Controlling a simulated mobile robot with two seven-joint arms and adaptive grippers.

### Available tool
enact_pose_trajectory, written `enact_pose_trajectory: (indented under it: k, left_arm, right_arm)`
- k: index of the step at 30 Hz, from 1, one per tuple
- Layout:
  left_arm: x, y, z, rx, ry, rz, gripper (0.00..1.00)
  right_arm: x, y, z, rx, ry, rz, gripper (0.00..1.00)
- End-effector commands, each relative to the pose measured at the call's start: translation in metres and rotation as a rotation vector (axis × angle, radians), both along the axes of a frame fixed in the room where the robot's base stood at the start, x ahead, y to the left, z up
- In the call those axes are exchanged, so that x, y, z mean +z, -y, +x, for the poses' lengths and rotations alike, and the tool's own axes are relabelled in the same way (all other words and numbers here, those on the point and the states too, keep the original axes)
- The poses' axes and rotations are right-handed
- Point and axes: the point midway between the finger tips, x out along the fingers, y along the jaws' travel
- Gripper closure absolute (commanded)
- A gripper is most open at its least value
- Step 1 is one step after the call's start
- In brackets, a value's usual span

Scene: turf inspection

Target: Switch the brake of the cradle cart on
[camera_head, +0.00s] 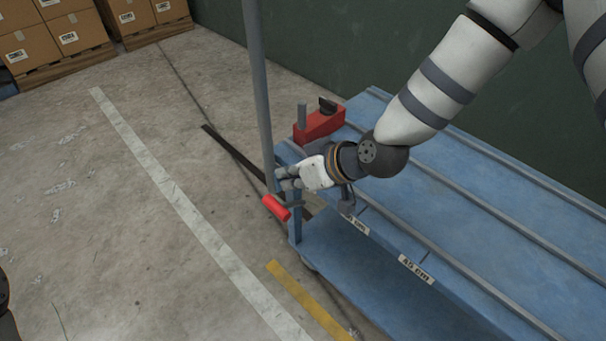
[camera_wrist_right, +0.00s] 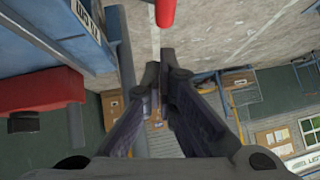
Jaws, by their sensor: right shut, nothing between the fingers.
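The blue cradle cart (camera_head: 450,195) stands at the right in the head view, and its edge shows at the left in the right wrist view (camera_wrist_right: 70,28). A brake lever with a red grip (camera_head: 276,207) sticks out at the cart's near left corner. The red grip also shows at the top of the right wrist view (camera_wrist_right: 166,12). My right gripper (camera_head: 281,180) is shut and empty, just above the red grip in the picture. Its fingertips (camera_wrist_right: 163,66) appear apart from the grip. My left gripper is not in view.
A grey upright post (camera_head: 257,85) rises beside the gripper at the cart's end. A red block with a black knob (camera_head: 320,125) sits on the cart's corner. Boxes on pallets (camera_head: 70,35) stand at the back left. The floor left of the cart is clear.

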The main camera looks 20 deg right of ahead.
Motion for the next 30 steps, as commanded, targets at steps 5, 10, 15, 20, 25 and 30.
enact_pose_trajectory:
  k: [5,10,15,20,25,30]
  left_arm:
    - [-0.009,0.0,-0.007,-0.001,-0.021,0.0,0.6]
    - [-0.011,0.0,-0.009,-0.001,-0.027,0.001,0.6]
    - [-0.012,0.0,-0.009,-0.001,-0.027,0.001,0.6]
    - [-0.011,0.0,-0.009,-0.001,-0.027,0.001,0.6]
    - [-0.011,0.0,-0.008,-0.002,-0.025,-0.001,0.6]
    - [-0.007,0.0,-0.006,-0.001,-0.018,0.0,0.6]
  right_arm:
    - [-0.032,-0.009,0.008,-0.002,-0.007,0.0,1.0]
    - [-0.048,-0.013,0.008,-0.001,-0.002,0.001,1.0]
    - [-0.051,-0.014,0.008,0.0,0.001,0.0,1.0]
    - [-0.05,-0.014,0.008,0.0,0.001,0.0,1.0]
    - [-0.05,-0.013,0.007,0.0,0.004,-0.012,1.0]
    - [-0.052,-0.007,0.007,0.002,0.03,-0.082,1.0]
